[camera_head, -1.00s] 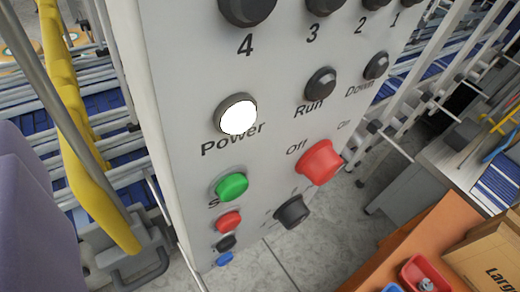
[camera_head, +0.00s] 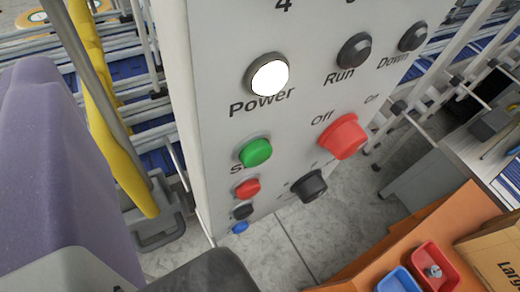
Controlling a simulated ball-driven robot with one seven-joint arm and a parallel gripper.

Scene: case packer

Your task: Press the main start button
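The white control panel (camera_head: 215,100) fills the middle of the view, tilted. A green button (camera_head: 256,152) sits below the lit white Power lamp (camera_head: 269,77); its label starts with "S" and the rest is hidden or unclear. A red button (camera_head: 247,188), a black button (camera_head: 242,211) and a blue button (camera_head: 239,227) run below it. A large red knob (camera_head: 344,136) marked Off and On is to the right, above a black knob (camera_head: 309,185). A dark grey rounded part, probably of my gripper (camera_head: 205,274), shows at the bottom edge; its fingers cannot be made out. It appears apart from the panel.
A purple rounded shape (camera_head: 62,165) fills the left. A yellow post (camera_head: 105,110) and conveyor rails stand behind it. At the lower right, an orange surface (camera_head: 365,255) holds red (camera_head: 432,265) and blue bins beside a cardboard box (camera_head: 490,255). Grey floor shows below the panel.

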